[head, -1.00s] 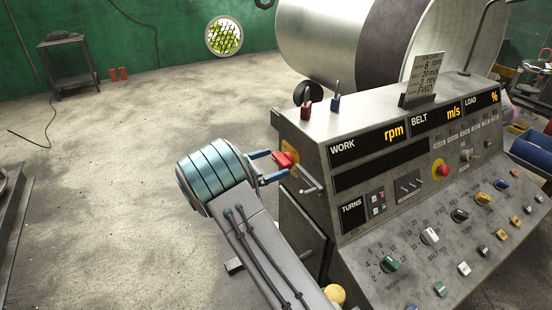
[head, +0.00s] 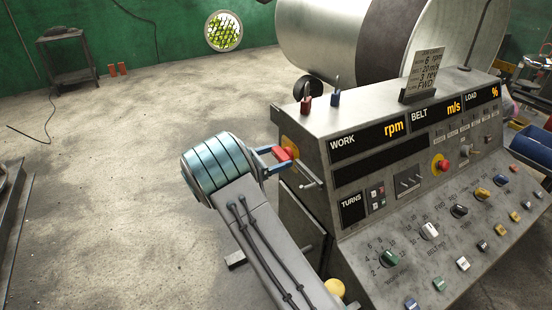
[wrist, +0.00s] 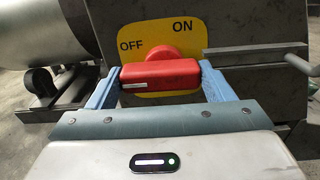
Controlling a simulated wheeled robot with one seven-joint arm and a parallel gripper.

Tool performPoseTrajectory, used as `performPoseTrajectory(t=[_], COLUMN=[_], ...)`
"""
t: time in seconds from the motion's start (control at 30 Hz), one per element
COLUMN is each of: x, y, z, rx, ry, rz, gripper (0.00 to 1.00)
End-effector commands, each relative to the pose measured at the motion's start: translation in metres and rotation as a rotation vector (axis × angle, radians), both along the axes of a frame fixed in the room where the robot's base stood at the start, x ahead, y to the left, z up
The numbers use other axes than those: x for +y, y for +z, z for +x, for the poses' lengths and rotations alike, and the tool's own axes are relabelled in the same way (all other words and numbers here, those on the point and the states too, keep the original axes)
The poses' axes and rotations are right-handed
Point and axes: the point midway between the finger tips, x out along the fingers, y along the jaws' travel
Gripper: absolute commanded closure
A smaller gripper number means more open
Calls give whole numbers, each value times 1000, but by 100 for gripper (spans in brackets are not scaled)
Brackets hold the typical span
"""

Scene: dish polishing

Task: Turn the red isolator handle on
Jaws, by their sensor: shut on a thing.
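The red isolator handle (wrist: 160,72) is a bar on a round red hub, in front of a yellow plate (wrist: 188,40) marked OFF at left and ON at upper right. My gripper (wrist: 160,80) has its two blue fingers shut on the bar, one at each end. In the wrist view the bar lies nearly level, with a pale mark on its left part. The plate looks tilted there. In the head view my gripper (head: 280,156) reaches the handle (head: 284,153) on the console's left side. The plate's lower part is hidden behind the bar.
The grey console (head: 325,122) stands right of my arm, with knobs, switches and displays showing only labels and units. A crank lever (head: 312,184) sticks out close to my gripper. A large drum (head: 320,30) stands behind. The floor at left is mostly clear.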

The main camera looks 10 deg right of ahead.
Motion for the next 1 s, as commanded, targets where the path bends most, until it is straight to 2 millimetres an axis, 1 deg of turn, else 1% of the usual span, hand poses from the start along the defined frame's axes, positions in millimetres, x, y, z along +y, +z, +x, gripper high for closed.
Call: performPoseTrajectory(t=[0.27, 1.0], x=[0, -1], y=[-4, -4], z=[0, -4], rx=[-147, -807], ry=[0, 0], rz=[48, 262], gripper=[48, 48])
